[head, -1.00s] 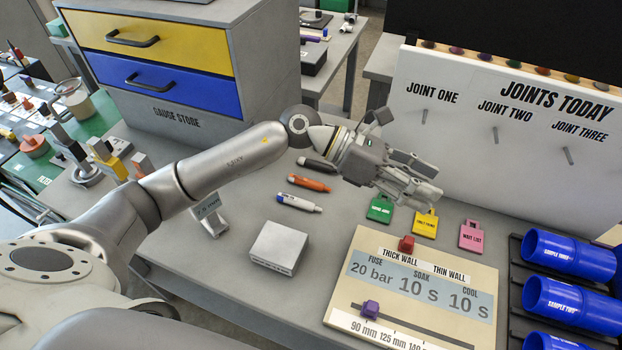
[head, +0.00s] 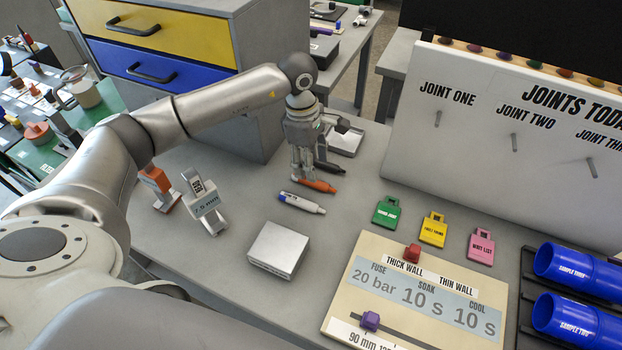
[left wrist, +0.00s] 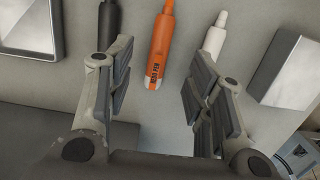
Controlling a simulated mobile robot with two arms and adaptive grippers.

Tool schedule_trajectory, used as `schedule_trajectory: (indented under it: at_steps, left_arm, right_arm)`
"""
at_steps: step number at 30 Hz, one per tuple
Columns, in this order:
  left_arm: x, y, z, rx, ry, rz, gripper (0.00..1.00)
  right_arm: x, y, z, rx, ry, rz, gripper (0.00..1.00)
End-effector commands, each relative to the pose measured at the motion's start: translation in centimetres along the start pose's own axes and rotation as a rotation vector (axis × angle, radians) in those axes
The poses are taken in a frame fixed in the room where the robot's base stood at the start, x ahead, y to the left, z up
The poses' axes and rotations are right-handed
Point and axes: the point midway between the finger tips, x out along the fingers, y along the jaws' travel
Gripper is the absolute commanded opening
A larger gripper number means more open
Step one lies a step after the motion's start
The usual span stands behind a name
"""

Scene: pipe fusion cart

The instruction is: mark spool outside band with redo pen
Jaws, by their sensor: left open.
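The orange redo pen (head: 319,186) lies on the grey bench, and its label shows in the left wrist view (left wrist: 161,48). My left gripper (head: 306,172) points down over it. In the left wrist view the open fingers (left wrist: 158,65) are on either side of the pen's line, with nothing held. A dark pen (left wrist: 98,35) and a white and blue pen (head: 302,203) lie on either side of it. Blue sample pipes (head: 570,265) sit in a rack at the right; I cannot tell whether one is the spool. My right gripper is not in view.
A silver block (head: 277,248), green (head: 387,212), yellow (head: 433,230) and pink (head: 481,247) tags, and a settings board (head: 350,290) lie nearby. A drawer cabinet (head: 215,105) stands behind my left arm, and a white joints board (head: 480,160) at the right.

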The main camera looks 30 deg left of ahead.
Motion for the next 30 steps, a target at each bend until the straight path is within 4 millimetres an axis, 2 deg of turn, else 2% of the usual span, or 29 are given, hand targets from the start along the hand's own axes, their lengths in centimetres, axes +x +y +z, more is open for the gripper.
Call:
schedule_trajectory:
  at_steps: [5,9,13,21,23,30]
  left_arm:
    - [1.3,-0.1,0.0,-0.001,-0.001,-0.004,0.48]
    - [3.4,-0.2,-0.1,-0.001,-0.001,-0.006,0.48]
    - [5.1,-0.1,-0.1,0.000,-0.002,-0.003,0.48]
    - [5.7,0.0,-0.1,0.001,-0.003,0.000,0.48]
    - [5.7,0.0,-0.1,0.001,-0.003,0.000,0.43]
    - [5.7,0.0,-0.1,0.000,-0.002,0.000,0.12]
  right_arm:
    - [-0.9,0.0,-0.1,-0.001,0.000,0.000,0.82]
    - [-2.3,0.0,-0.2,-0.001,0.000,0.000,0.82]
    - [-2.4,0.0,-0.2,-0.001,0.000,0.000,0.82]
    - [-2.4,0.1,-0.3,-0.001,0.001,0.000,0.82]
    - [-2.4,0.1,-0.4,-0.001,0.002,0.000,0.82]
    - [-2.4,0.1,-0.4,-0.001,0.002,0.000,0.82]
